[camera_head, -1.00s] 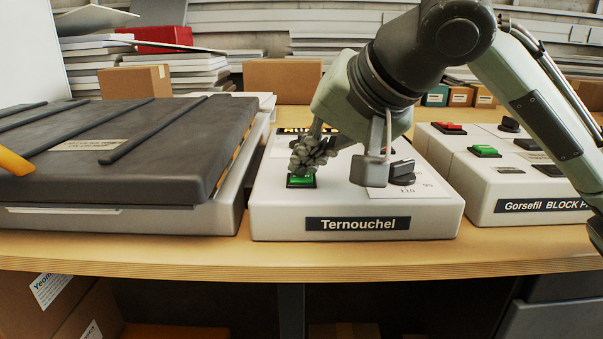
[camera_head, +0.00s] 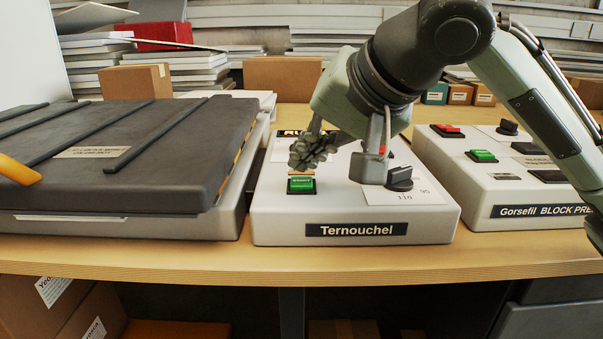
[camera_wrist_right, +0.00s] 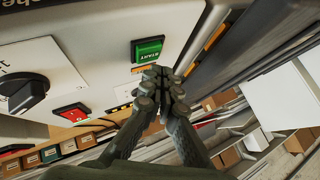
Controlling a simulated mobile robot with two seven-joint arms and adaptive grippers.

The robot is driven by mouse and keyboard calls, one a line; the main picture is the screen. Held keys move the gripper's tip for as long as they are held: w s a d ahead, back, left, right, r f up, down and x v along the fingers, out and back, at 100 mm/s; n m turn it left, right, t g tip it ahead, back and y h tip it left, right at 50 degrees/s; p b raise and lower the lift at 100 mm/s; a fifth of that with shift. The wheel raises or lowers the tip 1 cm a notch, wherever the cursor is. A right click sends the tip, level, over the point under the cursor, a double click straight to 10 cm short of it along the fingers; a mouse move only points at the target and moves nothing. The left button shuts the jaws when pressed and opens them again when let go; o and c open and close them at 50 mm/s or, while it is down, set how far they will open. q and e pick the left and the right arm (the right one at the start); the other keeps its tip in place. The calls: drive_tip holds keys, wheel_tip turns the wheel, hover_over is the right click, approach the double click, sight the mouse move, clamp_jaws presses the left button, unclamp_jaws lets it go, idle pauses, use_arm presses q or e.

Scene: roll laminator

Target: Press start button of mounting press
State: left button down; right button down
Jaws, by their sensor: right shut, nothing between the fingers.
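A white control box labelled "Ternouchel" (camera_head: 356,230) stands on the wooden bench. Its green START button (camera_head: 301,185) is at the box's left front; the button also shows in the right wrist view (camera_wrist_right: 148,50). My right gripper (camera_head: 308,152) is shut and empty. Its fingertips are just behind and above the green button, apart from it as far as I can see. In the wrist view the fingertips (camera_wrist_right: 158,85) are beside the button's edge. A black knob (camera_head: 399,179) is on the box's right side; its red button shows in the wrist view (camera_wrist_right: 72,113). My left gripper is not in view.
A dark-lidded flat press (camera_head: 120,150) with a yellow bar (camera_head: 18,170) stands close on the left. A second white control box, "Gorsefil BLOCK PRE..." (camera_head: 515,196), is on the right. Cardboard boxes (camera_head: 282,78) stand behind. A bare bench strip runs in front.

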sight(305, 183)
wheel_tip(305, 183, up, 3)
drive_tip(key=p, duration=0.3)
drive_tip(key=shift+r, duration=1)
